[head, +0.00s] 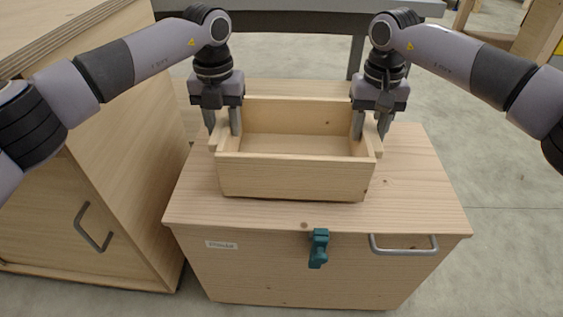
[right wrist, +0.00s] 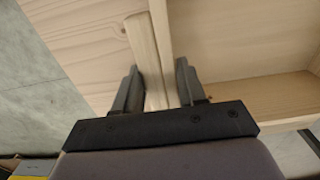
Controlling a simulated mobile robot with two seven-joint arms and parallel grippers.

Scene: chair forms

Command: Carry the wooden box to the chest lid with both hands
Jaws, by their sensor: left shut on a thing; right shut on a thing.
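The wooden box (head: 293,178) is open-topped, pale and empty, and appears level over the chest lid (head: 419,190). Whether it rests on the lid or hangs just above it I cannot tell for sure. My left gripper (head: 222,122) is shut on the box's left side, with a finger on each side of the wall. My right gripper (head: 370,126) is shut on the box's right side. In the right wrist view my right gripper (right wrist: 158,88) has the box's side wall (right wrist: 160,50) between its fingers.
A taller wooden cabinet (head: 100,160) with a metal handle stands close on the left. The chest front carries a teal latch (head: 318,248), a metal handle (head: 403,245) and a label (head: 221,245). A grey table (head: 300,22) stands behind. The floor at right is clear.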

